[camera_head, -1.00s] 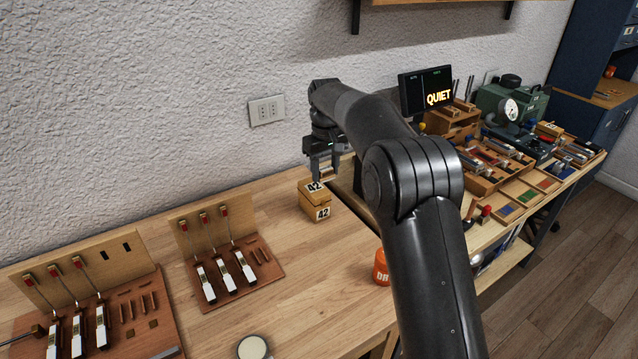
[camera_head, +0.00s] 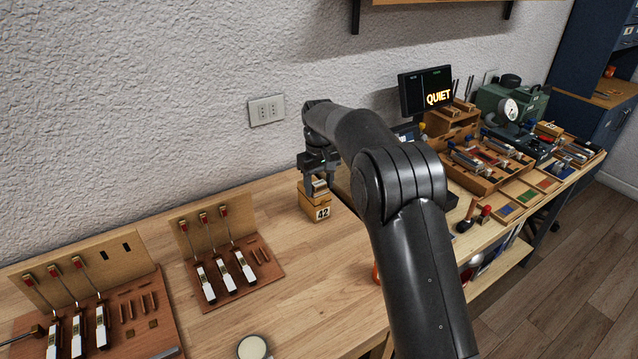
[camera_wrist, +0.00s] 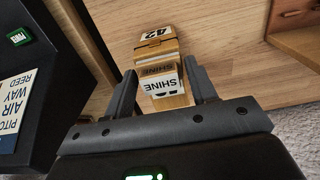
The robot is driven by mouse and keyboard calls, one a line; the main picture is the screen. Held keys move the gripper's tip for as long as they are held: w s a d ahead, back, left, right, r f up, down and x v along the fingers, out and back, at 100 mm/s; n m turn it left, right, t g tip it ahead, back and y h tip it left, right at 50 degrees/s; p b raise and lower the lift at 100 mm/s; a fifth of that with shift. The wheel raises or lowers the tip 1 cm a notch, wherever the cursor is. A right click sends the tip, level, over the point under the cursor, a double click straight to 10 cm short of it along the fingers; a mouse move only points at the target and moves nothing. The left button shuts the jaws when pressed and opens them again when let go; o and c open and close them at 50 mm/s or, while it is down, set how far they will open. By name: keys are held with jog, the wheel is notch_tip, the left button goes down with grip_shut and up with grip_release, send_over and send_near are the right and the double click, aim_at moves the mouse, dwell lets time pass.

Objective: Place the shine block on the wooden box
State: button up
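The wooden box (camera_head: 316,208), marked 42, stands on the bench below my gripper (camera_head: 319,188). In the wrist view the box (camera_wrist: 157,47) shows its 42 label, just beyond the shine block. The shine block (camera_wrist: 161,82) carries SHINE labels on a white face and a wooden-coloured face. In the head view the block (camera_head: 319,185) is small and partly hidden by the fingers, right over the box top. I cannot tell whether it touches the box.
Panels with white keys and red-tipped hammers (camera_head: 226,262) stand to the left of the box. A pale round dish (camera_head: 253,347) lies near the front. The display reading QUIET (camera_head: 426,90) and wooden trays (camera_head: 487,165) are at right. The wall is close behind the box.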

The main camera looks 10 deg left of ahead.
aim_at(319, 183)
jog(key=o, duration=0.3)
jog(key=shift+r, duration=0.1)
notch_tip(319, 183, up, 12)
jog(key=s+d+r+m+t, duration=0.1)
jog(key=s+d+r, duration=0.25)
jog(key=d, duration=0.25)
jog(key=s+d+r+m, duration=0.1)
jog(key=s+d+r, duration=0.2)
jog(key=d+r, duration=0.25)
jog(key=s+d+m+t, duration=0.3)
jog(key=s+d+m, duration=0.1)
jog(key=s+d, duration=1.45)
jog(key=s+d+f+m, duration=0.1)
jog(key=s+f, duration=0.3)
jog(key=s, duration=0.3)
jog(key=s+d+f+m+t, duration=0.1)
jog(key=s+d+f+m, duration=0.1)
jog(key=s+f, duration=0.2)
jog(key=s, duration=0.3)
jog(key=shift+t, duration=0.3)
jog(key=shift+s+r, duration=0.1)
